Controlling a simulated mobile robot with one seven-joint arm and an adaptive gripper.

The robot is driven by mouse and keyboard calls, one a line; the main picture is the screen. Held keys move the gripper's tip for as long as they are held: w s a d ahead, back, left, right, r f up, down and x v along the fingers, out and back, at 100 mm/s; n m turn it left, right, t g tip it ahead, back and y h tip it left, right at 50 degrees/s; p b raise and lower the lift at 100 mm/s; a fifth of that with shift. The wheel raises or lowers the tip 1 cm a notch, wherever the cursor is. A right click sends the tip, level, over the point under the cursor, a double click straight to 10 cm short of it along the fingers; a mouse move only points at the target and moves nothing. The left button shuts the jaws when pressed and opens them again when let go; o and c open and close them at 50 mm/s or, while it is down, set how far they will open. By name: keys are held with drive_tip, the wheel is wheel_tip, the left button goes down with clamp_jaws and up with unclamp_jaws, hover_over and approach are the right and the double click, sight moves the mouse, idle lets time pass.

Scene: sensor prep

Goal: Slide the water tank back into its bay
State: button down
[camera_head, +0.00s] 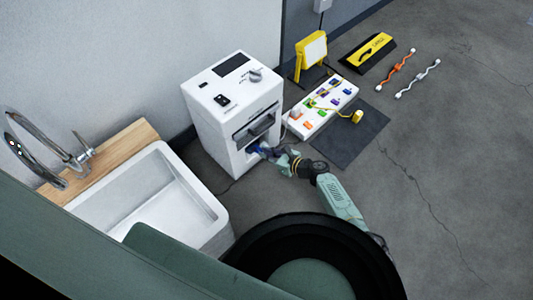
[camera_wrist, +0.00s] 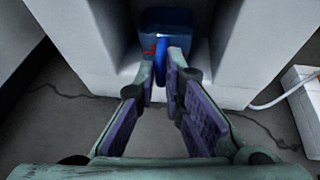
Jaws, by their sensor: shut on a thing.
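The white machine (camera_head: 212,128) stands against the wall, with an open bay low in its front. The blue water tank (camera_wrist: 166,20) sits between the white walls of that bay in the wrist view; how deep it is in cannot be told. In the head view only a small blue patch of the tank (camera_head: 252,148) shows. Its blue loop handle (camera_wrist: 160,62) sticks out towards me. My gripper (camera_wrist: 161,74) is shut on this handle, one finger on each side. In the head view my gripper (camera_head: 266,152) is at the bay's mouth and hides part of the tank.
A white sink (camera_head: 205,200) with a wooden edge stands left of the machine. A white power strip (camera_head: 321,106) with coloured plugs and a dark mat (camera_head: 352,142) lie to the right. A yellow lamp (camera_head: 312,52) stands behind.

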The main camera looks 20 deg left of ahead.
drive_tip(key=shift+f, duration=0.2)
drive_tip(key=c, duration=1.6)
unclamp_jaws()
